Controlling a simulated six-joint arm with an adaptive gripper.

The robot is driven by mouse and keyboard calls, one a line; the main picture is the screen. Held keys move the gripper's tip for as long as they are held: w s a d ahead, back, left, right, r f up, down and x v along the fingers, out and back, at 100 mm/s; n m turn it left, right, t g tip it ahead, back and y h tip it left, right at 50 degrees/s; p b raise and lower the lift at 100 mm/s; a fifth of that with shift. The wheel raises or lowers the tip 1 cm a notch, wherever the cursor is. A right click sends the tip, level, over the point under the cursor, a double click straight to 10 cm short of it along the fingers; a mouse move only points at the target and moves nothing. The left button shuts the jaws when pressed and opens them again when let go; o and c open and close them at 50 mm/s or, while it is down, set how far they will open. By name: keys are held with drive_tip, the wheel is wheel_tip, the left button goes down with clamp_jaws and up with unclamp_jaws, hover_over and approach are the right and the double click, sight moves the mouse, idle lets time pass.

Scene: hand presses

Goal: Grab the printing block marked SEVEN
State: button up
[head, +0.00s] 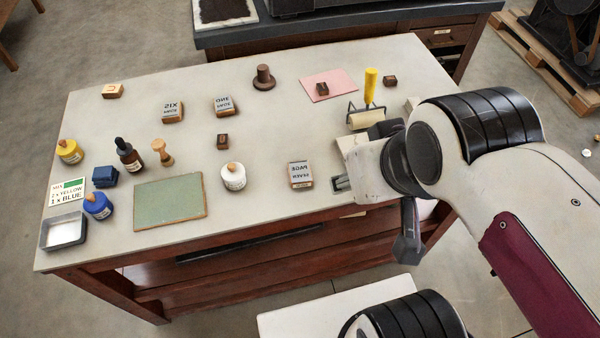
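The printing block that reads PAGE SEVEN in mirrored letters (301,172) lies on the pale tabletop (265,240) near its front edge, with its pale lettered face up and a brown wooden edge. My gripper (341,184) is just right of this block, low over the table near the front edge, and appears apart from it. Its fingers are small and partly hidden by its pale body, so I cannot tell whether they are open. Two similar lettered blocks lie farther back: one with SIX (172,108) and one with ONE (223,103).
A white jar (233,177) and a small brown block (223,141) stand left of the SEVEN block. A brayer with a yellow handle (370,88) is behind my gripper. A green mat (170,203), bottles and a metal tray (64,232) occupy the left side.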

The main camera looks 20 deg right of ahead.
drive_tip(key=shift+o, duration=0.3)
drive_tip(key=o, duration=1.2)
drive_tip(key=shift+c, duration=0.2)
